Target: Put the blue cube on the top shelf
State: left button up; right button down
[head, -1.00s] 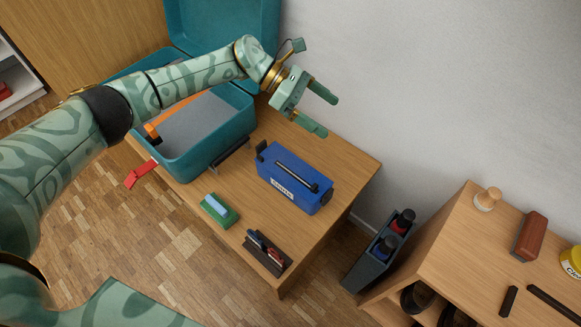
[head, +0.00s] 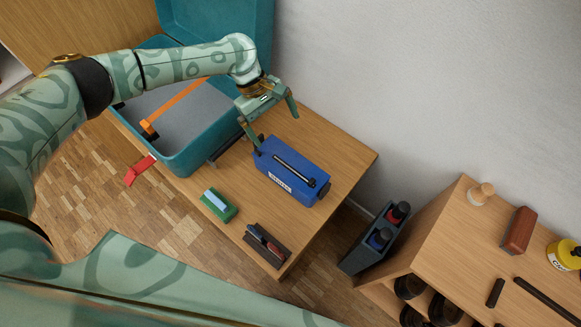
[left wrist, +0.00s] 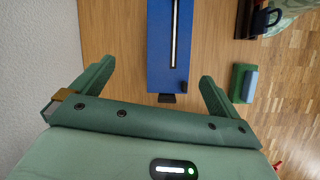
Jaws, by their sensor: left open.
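No plain blue cube is clear to me. A long blue box (head: 305,185) with a white label, a dark slot or handle on top and black end fittings lies on the wooden table. My left gripper (head: 270,125) is open and empty, fingers pointing down near the far left end of this box. In the left wrist view, the blue box (left wrist: 158,50) extends ahead between the open fingers, apart from both. A wooden unit (head: 455,225) stands at the right, with a flat top and an open compartment below. My right gripper is out of view.
A teal open case (head: 190,150) stands beside my left forearm. A green block with a light-blue top (head: 218,206) and a dark pen holder (head: 267,245) are near the table's front. A dark caddy with bottles (head: 372,240) stands between table and unit.

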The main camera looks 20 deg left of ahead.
aim_at(288, 164)
pick_arm(q)
jog(key=f+n, duration=0.1)
jog(key=s+f+b, duration=0.1)
jog(key=f+n, duration=0.1)
jog(key=shift+s+d+f+n+g+b, duration=0.15)
jog(key=shift+s+n+g+b, duration=0.15)
jog(key=shift+b, duration=0.1)
jog(key=b+x, duration=0.3)
jog(key=x, duration=0.4)
jog(key=shift+f, duration=0.15)
jog(key=shift+d+f+b, duration=0.3)
jog(key=shift+f+b, duration=0.1)
jog(key=shift+b, duration=0.1)
jog(key=b+x, duration=0.2)
jog(key=x, duration=0.1)
jog(key=shift+s+d, duration=0.1)
jog(key=shift+d, duration=0.1)
jog(key=shift+d+f+b, duration=0.35)
jog(key=shift+f+b, duration=0.25)
jog(key=shift+f, duration=0.15)
jog(key=shift+d, duration=0.1)
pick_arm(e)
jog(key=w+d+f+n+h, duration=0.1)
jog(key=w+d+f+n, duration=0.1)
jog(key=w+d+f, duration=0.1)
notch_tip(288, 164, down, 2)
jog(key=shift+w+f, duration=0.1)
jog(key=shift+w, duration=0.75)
